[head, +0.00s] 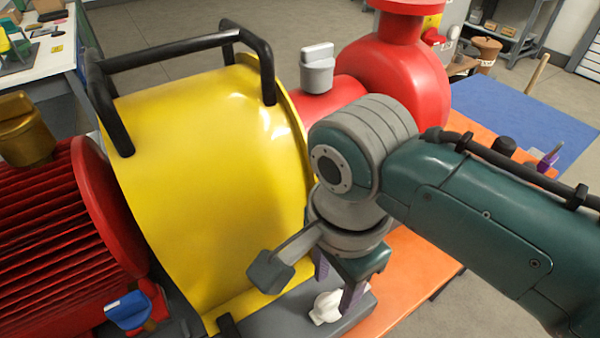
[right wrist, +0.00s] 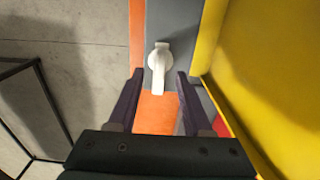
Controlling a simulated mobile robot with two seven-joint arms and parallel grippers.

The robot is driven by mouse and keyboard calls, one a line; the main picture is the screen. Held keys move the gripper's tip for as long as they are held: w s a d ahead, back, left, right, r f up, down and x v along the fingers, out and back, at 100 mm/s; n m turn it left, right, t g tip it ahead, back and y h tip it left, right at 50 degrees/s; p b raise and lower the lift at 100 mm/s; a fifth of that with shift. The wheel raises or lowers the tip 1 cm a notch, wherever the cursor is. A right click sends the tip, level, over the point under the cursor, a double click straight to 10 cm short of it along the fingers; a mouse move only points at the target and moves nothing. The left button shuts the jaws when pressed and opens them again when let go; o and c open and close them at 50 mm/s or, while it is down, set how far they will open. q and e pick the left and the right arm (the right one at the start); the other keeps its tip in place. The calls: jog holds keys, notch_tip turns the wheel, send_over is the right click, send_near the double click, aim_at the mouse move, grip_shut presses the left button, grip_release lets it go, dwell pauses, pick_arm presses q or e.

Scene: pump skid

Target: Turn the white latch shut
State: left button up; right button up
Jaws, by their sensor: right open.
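The white latch (head: 326,308) sits on the grey base beside the yellow guard, low in the head view. In the right wrist view the white latch (right wrist: 160,62) shows a round hub with a narrow handle pointing down the picture. My right gripper (head: 337,282) is open above it, and its purple fingers partly cover it in the head view. In the right wrist view the open fingers (right wrist: 159,78) stand on either side of the handle, with visible gaps. I cannot tell how high they are above it. My left gripper is not in view.
The yellow guard (head: 205,160) with its black handle bar stands close beside the latch. A red finned motor (head: 50,220) and a blue lever (head: 128,310) are at left, a red pump (head: 400,75) behind. The orange frame (head: 405,275) borders open floor at right.

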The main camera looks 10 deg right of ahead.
aim_at(331, 299)
jog(key=shift+f+b, duration=0.45)
jog(key=shift+f, duration=1.4)
grip_shut()
